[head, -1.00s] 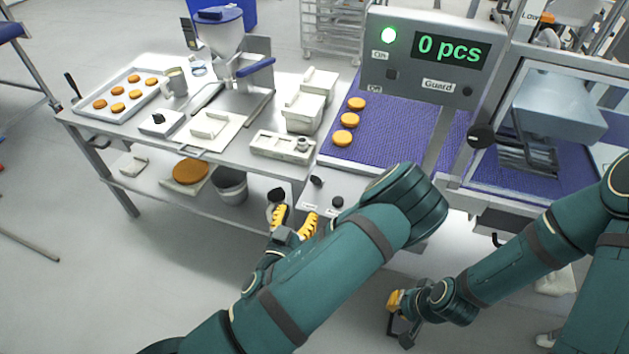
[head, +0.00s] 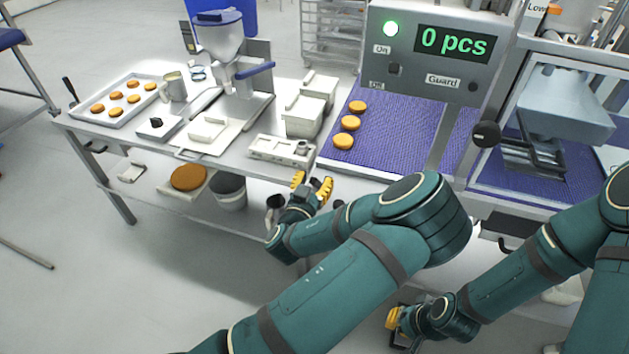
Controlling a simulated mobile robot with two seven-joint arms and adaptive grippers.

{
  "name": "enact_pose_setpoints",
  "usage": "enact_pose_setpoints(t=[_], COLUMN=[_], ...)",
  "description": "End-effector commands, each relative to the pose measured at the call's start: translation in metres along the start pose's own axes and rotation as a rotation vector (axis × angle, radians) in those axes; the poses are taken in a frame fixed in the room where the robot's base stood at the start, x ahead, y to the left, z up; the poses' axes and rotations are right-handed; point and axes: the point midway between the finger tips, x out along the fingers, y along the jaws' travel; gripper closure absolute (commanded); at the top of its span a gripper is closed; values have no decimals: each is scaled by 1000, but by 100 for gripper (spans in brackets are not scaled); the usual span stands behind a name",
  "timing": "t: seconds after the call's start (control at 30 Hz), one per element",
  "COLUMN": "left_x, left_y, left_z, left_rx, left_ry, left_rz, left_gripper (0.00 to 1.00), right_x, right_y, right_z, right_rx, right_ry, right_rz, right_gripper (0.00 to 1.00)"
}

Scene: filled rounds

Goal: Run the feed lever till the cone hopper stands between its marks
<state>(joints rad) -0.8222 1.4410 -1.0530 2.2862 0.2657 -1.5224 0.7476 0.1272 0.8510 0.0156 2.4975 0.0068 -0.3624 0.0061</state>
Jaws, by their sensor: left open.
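A cone-shaped hopper (head: 218,42) with a blue lid stands on a metal stand at the back of the left table, upright. A blue-handled lever (head: 255,70) juts out beside its outlet; I cannot tell if this is the feed lever. No level marks can be read on this cone. My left gripper (head: 312,187) is open and empty at the table's front edge, well in front of the hopper and apart from the lever. My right gripper (head: 397,325) is low at the bottom, partly hidden by its own wrist; its jaws are unclear.
A tray (head: 88,117) of orange rounds, a jug (head: 174,86) and white containers (head: 305,117) crowd the left table (head: 75,125). A purple belt (head: 390,135) carries three rounds under a control box (head: 424,72) reading "0 pcs". A guarded machine with a pale blue chute (head: 560,100) stands right.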

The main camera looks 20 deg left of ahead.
Motion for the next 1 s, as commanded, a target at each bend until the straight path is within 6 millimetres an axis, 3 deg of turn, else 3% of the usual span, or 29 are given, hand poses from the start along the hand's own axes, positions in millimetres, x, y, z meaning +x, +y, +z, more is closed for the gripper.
enact_pose_setpoints(t=[0.23,0.37,0.4,0.77,1.0], left_x=[0,0,0,1,6], left_y=[0,0,0,0,0], left_z=[0,0,0,-1,-9], left_rx=[0,-1,-1,-2,-6], left_ry=[0,0,0,-6,-80], left_rz=[0,0,0,0,0], left_gripper=[49,95,100,100,100], right_x=[0,0,0,-2,-19], right_y=[0,0,0,-1,-7], right_z=[0,0,0,-1,-8], right_rx=[0,0,0,0,5], right_ry=[0,0,0,1,15], right_rz=[0,0,0,0,2], right_gripper=[100,100,100,100,100])
